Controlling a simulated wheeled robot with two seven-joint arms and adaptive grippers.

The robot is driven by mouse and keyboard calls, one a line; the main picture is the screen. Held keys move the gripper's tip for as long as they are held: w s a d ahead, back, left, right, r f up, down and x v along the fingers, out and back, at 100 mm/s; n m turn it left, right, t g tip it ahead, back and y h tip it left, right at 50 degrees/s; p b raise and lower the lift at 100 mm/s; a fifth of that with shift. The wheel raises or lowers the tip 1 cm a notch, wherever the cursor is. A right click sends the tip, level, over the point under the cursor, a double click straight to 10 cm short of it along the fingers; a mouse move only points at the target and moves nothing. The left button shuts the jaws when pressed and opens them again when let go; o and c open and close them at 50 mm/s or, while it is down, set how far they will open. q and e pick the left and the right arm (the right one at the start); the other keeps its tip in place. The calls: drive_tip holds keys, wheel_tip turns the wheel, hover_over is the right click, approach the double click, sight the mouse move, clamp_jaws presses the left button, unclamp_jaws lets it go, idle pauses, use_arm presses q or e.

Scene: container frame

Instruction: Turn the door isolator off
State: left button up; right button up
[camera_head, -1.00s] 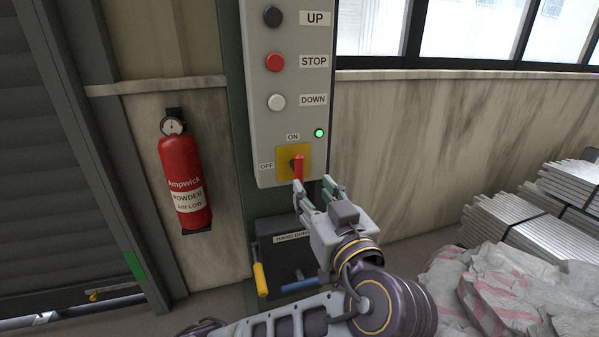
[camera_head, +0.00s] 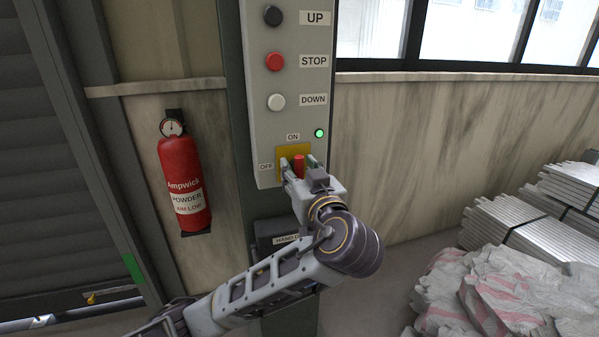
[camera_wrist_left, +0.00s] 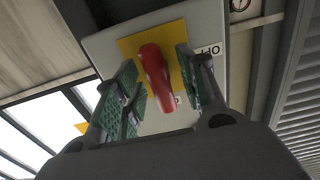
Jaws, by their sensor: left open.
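The door isolator is a red handle (camera_head: 299,164) on a yellow plate (camera_head: 284,152) at the bottom of a grey control panel (camera_head: 256,122). The handle points up toward the ON label (camera_head: 293,137); the OFF label (camera_head: 266,167) is to its left. A green light (camera_head: 319,133) is lit beside it. My left gripper (camera_head: 300,168) is open at the isolator, its fingers on either side of the handle. In the left wrist view the red handle (camera_wrist_left: 155,75) stands between the green-padded fingers (camera_wrist_left: 160,92), with gaps showing. My right gripper is out of view.
UP, STOP and DOWN buttons (camera_head: 276,102) are above the isolator. A dark hand drive box (camera_head: 270,237) is below, partly hidden by my arm. A red extinguisher (camera_head: 182,180) hangs at left. Metal bundles (camera_head: 510,228) and wrapped sacks (camera_head: 500,290) lie at right.

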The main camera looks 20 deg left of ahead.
use_arm(q)
clamp_jaws()
idle(0.3)
